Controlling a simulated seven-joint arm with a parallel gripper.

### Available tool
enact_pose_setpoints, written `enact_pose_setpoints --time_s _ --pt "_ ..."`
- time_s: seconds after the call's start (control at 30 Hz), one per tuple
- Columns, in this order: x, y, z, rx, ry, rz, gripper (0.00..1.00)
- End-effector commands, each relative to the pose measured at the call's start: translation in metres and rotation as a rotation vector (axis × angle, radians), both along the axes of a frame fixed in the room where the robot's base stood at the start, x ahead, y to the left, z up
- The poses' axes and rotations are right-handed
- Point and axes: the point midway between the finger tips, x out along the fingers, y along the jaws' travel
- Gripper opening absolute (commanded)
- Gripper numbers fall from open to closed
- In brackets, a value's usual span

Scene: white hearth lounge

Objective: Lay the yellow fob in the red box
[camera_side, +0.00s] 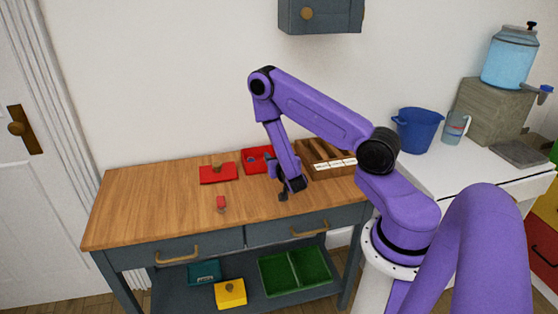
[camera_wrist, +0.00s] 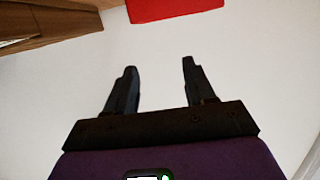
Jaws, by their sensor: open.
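The red box (camera_side: 269,153) stands open towards the back of the wooden tabletop, partly behind my arm. Something small and bluish-grey shows inside it, too small to name. A flat red lid-like piece (camera_side: 207,176) with a knob lies to its left. I cannot make out a yellow fob in either view. My gripper (camera_side: 283,196) is over the table, in front of and to the right of the red box. In the wrist view its two fingers (camera_wrist: 159,84) are apart with nothing between them. A red surface (camera_wrist: 175,8) is cut off at the top edge there.
A small red object (camera_side: 221,203) lies at mid-table. A wooden divided tray (camera_side: 311,147) stands right of the red box. A teal box (camera_side: 204,273), a yellow box (camera_side: 238,299) and a green tray (camera_side: 275,287) sit on the lower shelf. The tabletop's left side is clear.

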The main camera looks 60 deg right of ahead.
Motion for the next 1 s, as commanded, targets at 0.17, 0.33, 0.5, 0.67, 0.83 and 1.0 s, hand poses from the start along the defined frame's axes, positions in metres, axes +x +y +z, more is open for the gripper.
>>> enact_pose_setpoints --time_s 0.17,0.33,0.5,0.67,0.83,1.0 --pt "-0.014 0.015 0.004 0.000 0.003 0.001 0.54" --pt "-0.012 0.025 0.005 0.029 0.008 0.018 0.54" --pt "0.011 0.067 0.002 0.180 0.079 0.123 0.54" --pt "0.025 0.139 0.004 0.344 0.226 0.312 0.54" --pt "0.012 0.221 0.017 0.453 0.423 0.556 0.54" --pt "-0.030 0.290 0.040 0.476 0.648 0.820 0.54"
